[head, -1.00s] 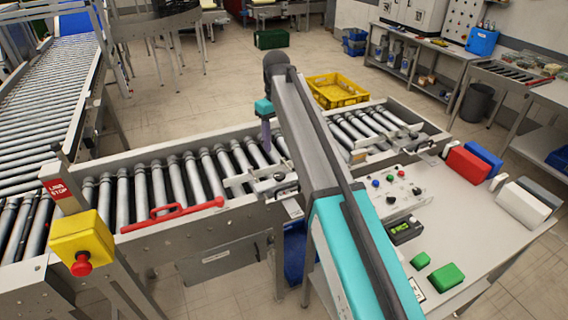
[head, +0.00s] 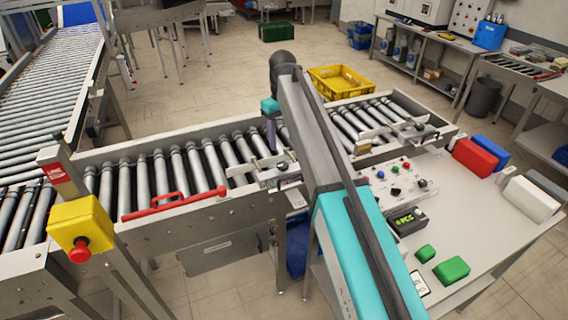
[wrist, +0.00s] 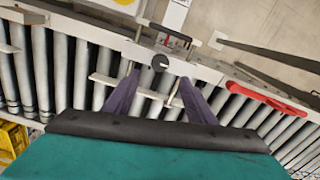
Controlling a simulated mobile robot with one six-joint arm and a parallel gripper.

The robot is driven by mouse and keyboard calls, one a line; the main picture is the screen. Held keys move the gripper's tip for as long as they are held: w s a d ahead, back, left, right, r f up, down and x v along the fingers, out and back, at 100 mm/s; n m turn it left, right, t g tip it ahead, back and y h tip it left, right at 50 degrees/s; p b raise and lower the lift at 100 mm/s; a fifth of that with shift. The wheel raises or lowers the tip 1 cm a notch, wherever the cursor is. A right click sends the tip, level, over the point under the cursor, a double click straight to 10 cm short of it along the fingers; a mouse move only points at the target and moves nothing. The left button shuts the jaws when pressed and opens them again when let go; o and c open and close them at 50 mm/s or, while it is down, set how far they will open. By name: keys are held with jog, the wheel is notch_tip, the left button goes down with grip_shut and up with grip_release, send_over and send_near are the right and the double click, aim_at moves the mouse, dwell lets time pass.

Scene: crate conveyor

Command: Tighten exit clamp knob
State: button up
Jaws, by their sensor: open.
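A black round clamp knob (wrist: 160,62) sits on the near side rail of the roller conveyor in the wrist view. In the head view the same clamp (head: 282,168) is a small metal bracket with a dark knob on the rail. My gripper (wrist: 154,85) has two purple fingers spread apart with nothing between them in its grasp. The knob appears just beyond the fingertips, between their lines, and I see no contact. In the head view my gripper (head: 271,148) hangs above the rollers behind the clamp, partly hidden by my arm.
A red handle (head: 168,204) lies along the near rail left of the clamp. A second clamp (head: 420,126) is at the conveyor's right end. A control panel (head: 395,182) and coloured blocks stand on the table at right. A yellow crate (head: 340,80) is behind the conveyor.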

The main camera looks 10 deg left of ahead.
aim_at(283, 164)
notch_tip(283, 164, down, 10)
jog(key=b, duration=0.4)
jog(key=shift+r+b, duration=0.15)
jog(key=shift+b, duration=0.15)
